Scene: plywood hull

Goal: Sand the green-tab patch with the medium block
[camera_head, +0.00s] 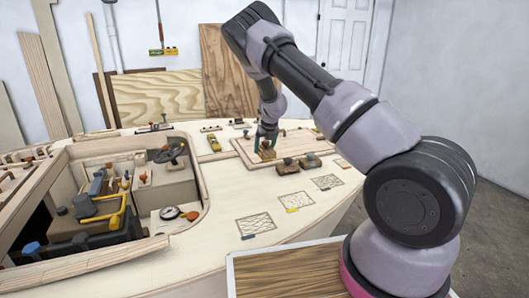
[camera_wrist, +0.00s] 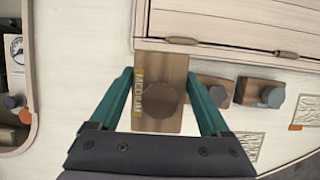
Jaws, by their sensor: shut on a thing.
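The medium block (camera_wrist: 145,74) is a brown wooden block with a round dark knob and a yellow strip reading MEDIUM. My gripper (camera_wrist: 160,88) has its teal fingers on either side of it and is shut on it. In the head view my gripper (camera_head: 266,138) holds the block (camera_head: 267,154) by the raised hatch; whether it is clear of the deck I cannot tell.
Two more knobbed blocks (camera_wrist: 214,90) (camera_wrist: 260,92) stand right of the held one, close to it. The hatch (camera_wrist: 230,30) rises just behind. An open cockpit (camera_head: 110,200) lies left. A patch with an orange tab (camera_wrist: 295,127) is at the right. The deck between the patches is clear.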

